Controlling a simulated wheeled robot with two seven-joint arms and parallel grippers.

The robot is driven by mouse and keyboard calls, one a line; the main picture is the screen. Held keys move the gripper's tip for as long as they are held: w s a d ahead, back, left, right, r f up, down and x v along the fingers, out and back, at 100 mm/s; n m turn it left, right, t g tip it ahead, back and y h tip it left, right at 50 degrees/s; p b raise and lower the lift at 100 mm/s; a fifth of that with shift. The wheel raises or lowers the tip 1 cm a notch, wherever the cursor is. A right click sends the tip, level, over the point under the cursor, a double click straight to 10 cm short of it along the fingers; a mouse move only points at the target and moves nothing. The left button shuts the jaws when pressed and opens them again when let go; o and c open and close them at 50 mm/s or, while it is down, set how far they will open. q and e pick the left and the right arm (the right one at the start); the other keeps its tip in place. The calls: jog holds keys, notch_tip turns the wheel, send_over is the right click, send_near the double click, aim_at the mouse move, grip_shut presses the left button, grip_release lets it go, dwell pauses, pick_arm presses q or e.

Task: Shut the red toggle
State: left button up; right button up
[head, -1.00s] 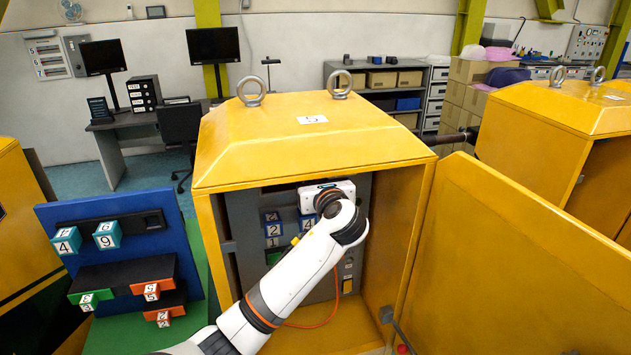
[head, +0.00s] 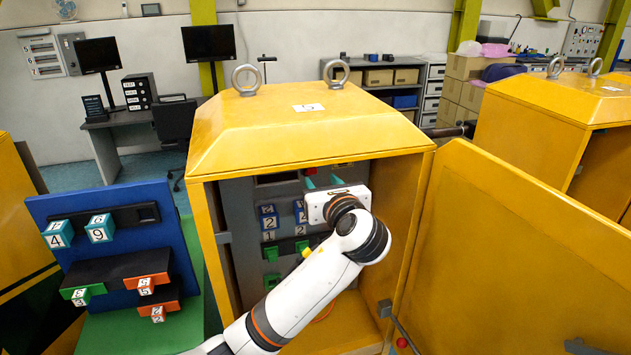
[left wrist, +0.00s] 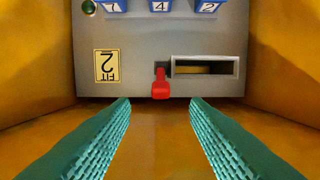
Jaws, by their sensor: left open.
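The red toggle (left wrist: 161,84) shows in the left wrist view, on the grey panel (left wrist: 130,70) inside the yellow cabinet (head: 310,125). It hangs at the panel's edge beside a rectangular slot (left wrist: 205,67). My left gripper (left wrist: 160,102) is open, its two green fingers spread to either side of the toggle, with nothing between them. The fingers appear short of the toggle; I see no contact. In the head view my left gripper (head: 325,178) is inside the cabinet opening, and my arm hides part of the panel. My right gripper is not in view.
The cabinet's yellow door (head: 510,250) stands open at the right. Yellow inner walls flank the panel closely. A blue board (head: 110,250) with numbered blocks stands at the left. Numbered blue blocks (left wrist: 159,6) sit on the panel near a "FIT 2" label (left wrist: 107,66).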

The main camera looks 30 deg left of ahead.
pick_arm(q)
jog(key=v, duration=0.4)
jog(key=shift+b, duration=0.35)
